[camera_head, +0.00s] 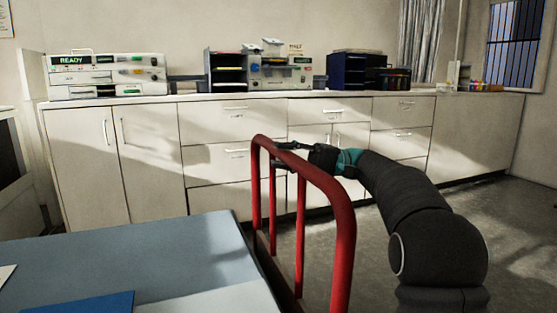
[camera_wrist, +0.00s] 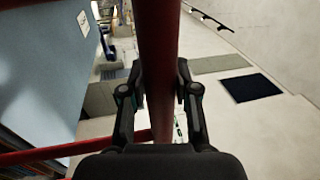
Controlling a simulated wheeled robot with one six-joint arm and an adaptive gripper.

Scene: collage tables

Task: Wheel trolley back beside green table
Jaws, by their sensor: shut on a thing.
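The trolley's red tubular handle (camera_head: 345,215) stands upright in the middle of the head view, with several vertical bars. My gripper (camera_head: 287,150) is shut on the top rail of this red handle, reaching from the right. In the wrist view the red bar (camera_wrist: 158,50) runs between the two fingers of my gripper (camera_wrist: 160,88). A lower red bar crosses at the left. The trolley's deck and wheels cannot be made out. No clearly green table shows.
A blue-grey tabletop (camera_head: 130,255) with a blue sheet (camera_head: 85,303) and pale papers lies left of the handle, close to it. White cabinets (camera_head: 150,150) line the back wall, bearing equipment boxes. Grey floor (camera_head: 510,235) is open at the right. A dark mat (camera_wrist: 250,88) shows in the wrist view.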

